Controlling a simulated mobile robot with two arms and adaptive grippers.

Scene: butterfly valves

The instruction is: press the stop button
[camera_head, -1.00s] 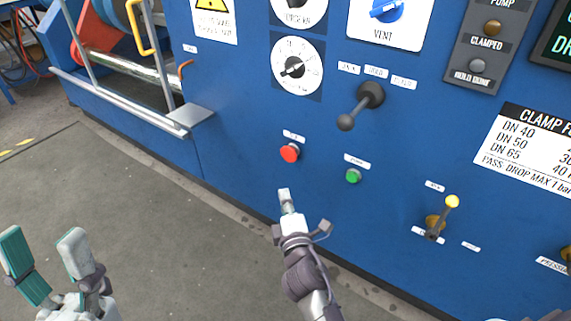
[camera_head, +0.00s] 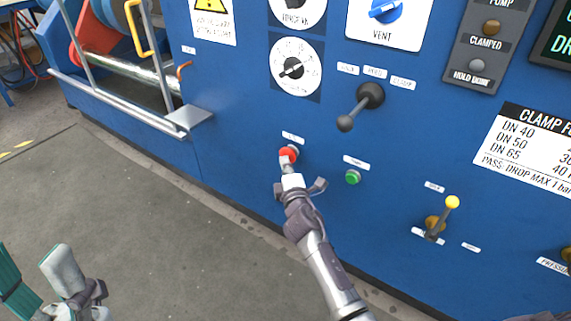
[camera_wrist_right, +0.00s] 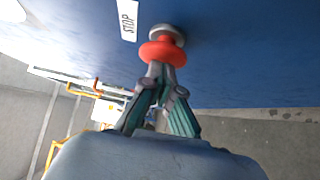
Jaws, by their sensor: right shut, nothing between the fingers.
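The red stop button (camera_head: 288,152) sits on the blue panel, under a small white label. In the right wrist view the button (camera_wrist_right: 160,51) shows as a red mushroom cap on a grey collar, beside a label reading STOP. My right gripper (camera_head: 286,161) is shut and empty, its fingertips at the lower part of the button's face. In the right wrist view the tips (camera_wrist_right: 158,68) overlap the cap's edge and look to be touching it; how far the cap is pushed in I cannot tell. My left gripper (camera_head: 38,272) is open and empty at the lower left.
A green button (camera_head: 352,177) is to the right of the stop button. A black-knobbed lever (camera_head: 358,105) sticks out above, and a yellow-tipped lever (camera_head: 440,217) is at lower right. A metal guard rail (camera_head: 120,105) runs at the left. The floor in front is clear.

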